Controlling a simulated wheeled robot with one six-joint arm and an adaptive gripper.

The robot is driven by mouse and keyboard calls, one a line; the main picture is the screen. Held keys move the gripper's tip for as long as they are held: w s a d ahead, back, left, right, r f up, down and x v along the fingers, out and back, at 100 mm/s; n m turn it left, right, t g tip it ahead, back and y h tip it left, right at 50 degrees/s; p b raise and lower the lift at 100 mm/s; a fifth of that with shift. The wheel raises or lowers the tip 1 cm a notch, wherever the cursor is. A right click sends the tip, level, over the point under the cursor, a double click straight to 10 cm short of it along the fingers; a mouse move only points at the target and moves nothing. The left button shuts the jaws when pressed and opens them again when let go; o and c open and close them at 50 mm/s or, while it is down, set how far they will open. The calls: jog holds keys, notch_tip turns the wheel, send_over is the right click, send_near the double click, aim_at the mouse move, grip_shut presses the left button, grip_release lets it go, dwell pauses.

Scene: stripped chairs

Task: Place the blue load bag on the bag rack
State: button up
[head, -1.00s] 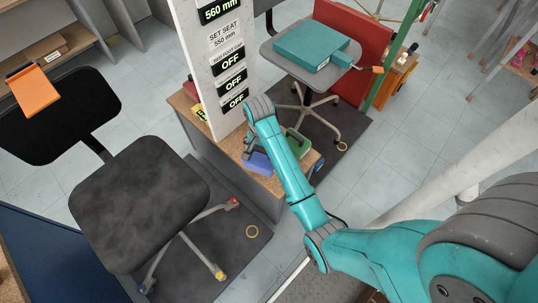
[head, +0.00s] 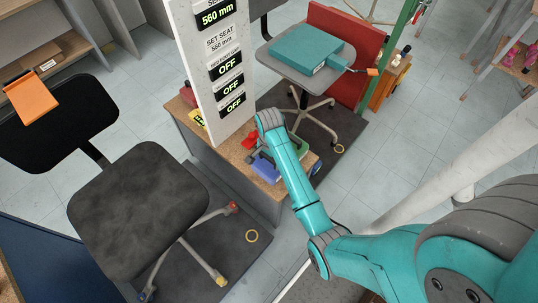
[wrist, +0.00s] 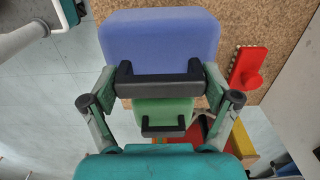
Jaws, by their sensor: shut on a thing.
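The blue load bag (wrist: 160,35) fills the top middle of the wrist view, over a brown cork-like surface. Its black handle lies between the fingertips of my gripper (wrist: 160,76), which is shut on it. In the head view the blue bag (head: 266,169) is at the front of a wood-topped bench (head: 232,152), with my gripper (head: 262,148) just above it, partly hidden by my arm. I cannot tell whether the bag touches the bench top. A green bag (wrist: 163,113) with a black handle is below the blue one in the wrist view. I cannot make out the bag rack for certain.
A red piece (wrist: 247,68) lies right of the blue bag. A dark chair (head: 140,205) stands left; another chair (head: 305,68) with a teal case (head: 306,50) stands behind.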

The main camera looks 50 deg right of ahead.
aim_at(269, 164)
jog(key=shift+w+f, duration=0.1)
jog(key=shift+f, duration=1.7)
jog(key=o, duration=1.6)
jog(key=shift+f, duration=0.2)
jog(key=shift+r, duration=0.1)
notch_tip(269, 164, up, 12)
